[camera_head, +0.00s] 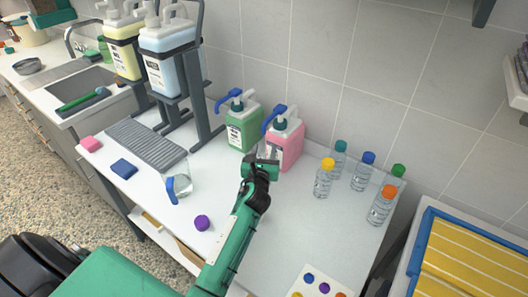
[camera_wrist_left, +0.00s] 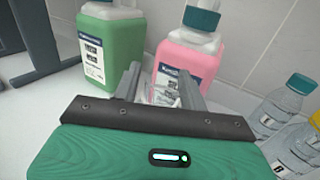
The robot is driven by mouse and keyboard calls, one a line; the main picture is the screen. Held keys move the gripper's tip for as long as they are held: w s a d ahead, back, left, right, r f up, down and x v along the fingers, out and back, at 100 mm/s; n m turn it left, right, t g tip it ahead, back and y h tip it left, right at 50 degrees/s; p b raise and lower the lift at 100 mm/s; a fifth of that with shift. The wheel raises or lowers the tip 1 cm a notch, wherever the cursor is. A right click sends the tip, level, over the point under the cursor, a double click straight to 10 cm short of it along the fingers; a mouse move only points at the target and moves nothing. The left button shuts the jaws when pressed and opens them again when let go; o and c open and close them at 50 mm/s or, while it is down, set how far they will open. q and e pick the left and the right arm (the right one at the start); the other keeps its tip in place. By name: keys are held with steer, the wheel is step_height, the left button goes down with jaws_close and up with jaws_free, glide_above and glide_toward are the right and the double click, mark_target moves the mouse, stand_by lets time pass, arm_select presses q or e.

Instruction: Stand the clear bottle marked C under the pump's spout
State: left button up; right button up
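My left gripper (camera_head: 262,163) is in front of the pink pump jug (camera_head: 289,146), below its blue spout (camera_head: 270,114). In the left wrist view its fingers (camera_wrist_left: 160,88) are apart, with the pink jug (camera_wrist_left: 180,58) beyond them. Clear bottles stand upright at the right: yellow-capped (camera_head: 323,182), teal-capped (camera_head: 338,160), blue-capped (camera_head: 361,175), orange-capped (camera_head: 380,208) and green-capped (camera_head: 397,178). I cannot read a C on any of them. A loose purple cap (camera_head: 202,223) lies on the table. My right gripper is out of view.
A green pump jug (camera_head: 242,128) stands left of the pink one. A clear vessel with a blue handle (camera_head: 181,184), a grey ribbed mat (camera_head: 146,144) and tall dispensers (camera_head: 168,72) are further left. A white tray with coloured caps (camera_head: 316,283) is at the front edge.

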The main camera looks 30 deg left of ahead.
arm_select(q)
steer(key=shift+o, duration=0.7)
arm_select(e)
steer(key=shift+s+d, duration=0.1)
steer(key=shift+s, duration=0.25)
arm_select(q)
steer(key=shift+s+r, duration=0.1)
steer(key=b+v, duration=0.1)
steer(key=v, duration=1.1)
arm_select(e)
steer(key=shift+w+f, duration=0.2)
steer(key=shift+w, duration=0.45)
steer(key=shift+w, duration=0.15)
